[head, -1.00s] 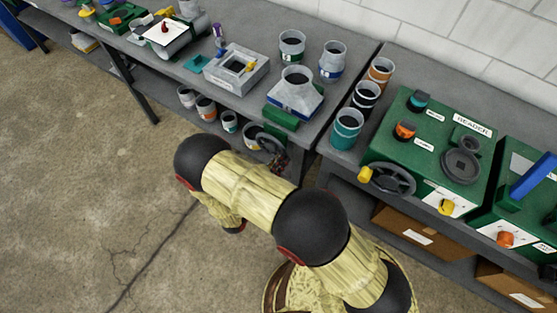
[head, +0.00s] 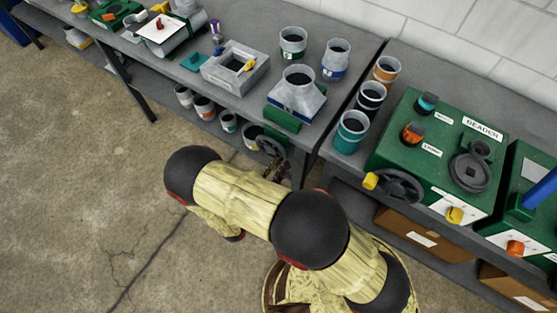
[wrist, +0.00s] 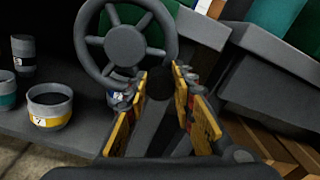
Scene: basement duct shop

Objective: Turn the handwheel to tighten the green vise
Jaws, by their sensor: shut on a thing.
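The green vise (head: 282,118) sits at the front edge of the left bench, with a grey duct fitting (head: 296,93) at its top. Its dark spoked handwheel (head: 270,148) faces out below the bench top, partly hidden. The handwheel (wrist: 125,12) is large and close in the wrist view, with part of the green vise (wrist: 127,44) behind its spokes. My gripper (wrist: 163,84) is at the wheel's lower right rim, its yellow-padded fingers around the dark crank knob (wrist: 160,83). In the head view my gripper (head: 281,172) is small and partly hidden by my arm.
A lower shelf (wrist: 75,125) holds several paint cups, one with a yellow band (wrist: 50,106). The right bench, with a green beader machine (head: 440,135) and its own handwheel (head: 399,186), stands close on the right. Open floor (head: 90,190) lies to the left.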

